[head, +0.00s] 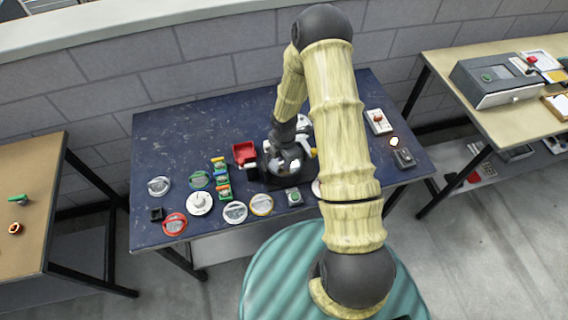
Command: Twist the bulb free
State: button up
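A small round light-coloured piece with an orange rim (393,141), which looks like a bulb, sits at the right end of the blue table. It is at the upper edge of a small dark grey block (403,158); I cannot tell whether it is screwed in. My gripper (287,166) is at the middle of the table, well left of that piece, above or beside a black box-like thing. Its fingers are too small and too covered to tell whether they are open or shut, or whether they hold anything.
The blue table (190,130) carries a red bin (244,152), a red ring-shaped piece (174,224), a white round piece (199,203), a green-topped block (294,197) and a white switch-like box (378,121). Wooden tables stand left (30,180) and right (450,70). The table's back left is clear.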

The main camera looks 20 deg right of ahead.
jog(key=shift+o, duration=1.1)
jog(key=shift+r+p, duration=3.3)
jog(key=shift+r, duration=0.5)
